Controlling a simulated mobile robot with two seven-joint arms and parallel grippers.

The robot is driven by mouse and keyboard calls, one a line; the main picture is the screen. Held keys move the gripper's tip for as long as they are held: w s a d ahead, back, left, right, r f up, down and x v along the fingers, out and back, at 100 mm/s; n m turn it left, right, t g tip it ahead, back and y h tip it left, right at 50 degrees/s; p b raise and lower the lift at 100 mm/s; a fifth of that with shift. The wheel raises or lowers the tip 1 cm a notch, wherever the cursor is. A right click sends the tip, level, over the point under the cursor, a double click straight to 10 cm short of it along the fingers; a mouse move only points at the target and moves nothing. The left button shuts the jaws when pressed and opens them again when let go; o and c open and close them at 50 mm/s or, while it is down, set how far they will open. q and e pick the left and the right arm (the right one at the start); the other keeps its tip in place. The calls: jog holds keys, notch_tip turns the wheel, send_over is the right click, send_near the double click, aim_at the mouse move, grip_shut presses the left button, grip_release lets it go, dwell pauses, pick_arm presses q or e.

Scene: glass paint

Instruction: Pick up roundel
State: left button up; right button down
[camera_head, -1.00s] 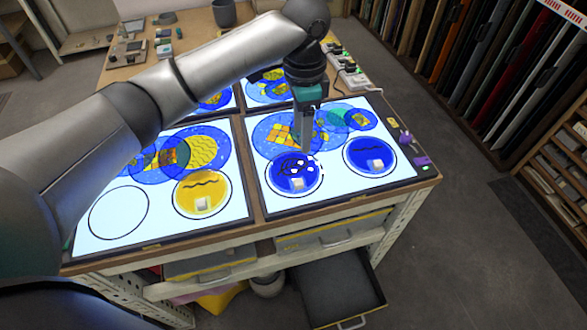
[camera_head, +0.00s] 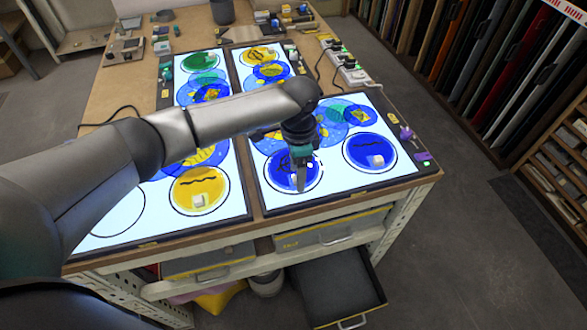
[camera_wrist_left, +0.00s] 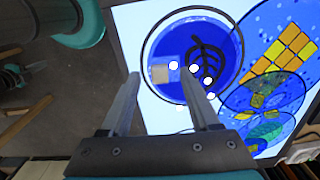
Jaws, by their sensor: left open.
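Several painted roundels lie on lit panels. A blue roundel with a dark leaf drawing (camera_head: 279,181) and a small pale block lies on the front right panel, partly hidden by my left gripper (camera_head: 301,186). In the left wrist view this blue roundel (camera_wrist_left: 222,52) and its pale block (camera_wrist_left: 160,73) show past the fingertips. The left gripper (camera_wrist_left: 160,82) is open and empty, its fingers apart, pointing down over the roundel. I cannot tell whether it touches the block. A second blue roundel (camera_head: 357,143) lies to the right, a yellow roundel (camera_head: 190,184) to the left. My right gripper is out of view.
An empty outlined circle (camera_head: 117,212) is on the front left panel. Overlapping blue discs (camera_head: 352,115) lie behind the front roundels. A power strip (camera_head: 350,72) stands along the right side. An open drawer (camera_head: 340,287) juts out below the table's front.

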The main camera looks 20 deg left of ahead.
pick_arm(q)
jog(key=shift+f, duration=0.55)
jog(key=shift+r, duration=0.1)
grip_shut()
dwell(0.9)
